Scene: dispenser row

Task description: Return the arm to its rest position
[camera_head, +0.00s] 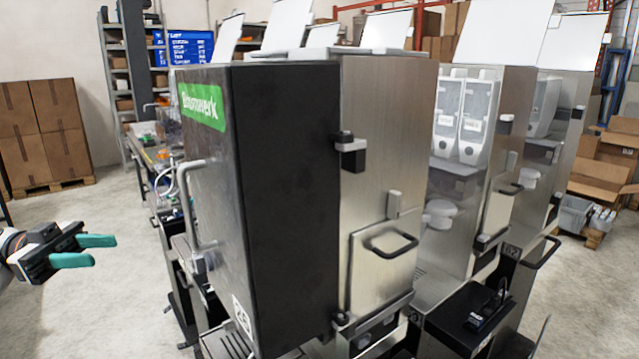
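My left gripper (94,250) comes in from the left edge of the head view. Its two teal fingers are apart with nothing between them. It hangs over bare floor, left of the nearest dispenser and clear of it. The nearest dispenser (285,190) is a tall black and steel cabinet with a green label and a vertical handle (192,205) on its left side. My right gripper is not in the view.
More steel dispensers (470,150) stand in a row to the right. Stacked cardboard boxes (45,130) on a pallet are at the back left. Open boxes (605,165) and a grey bin (574,213) are at the right. The floor (90,310) at the left is free.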

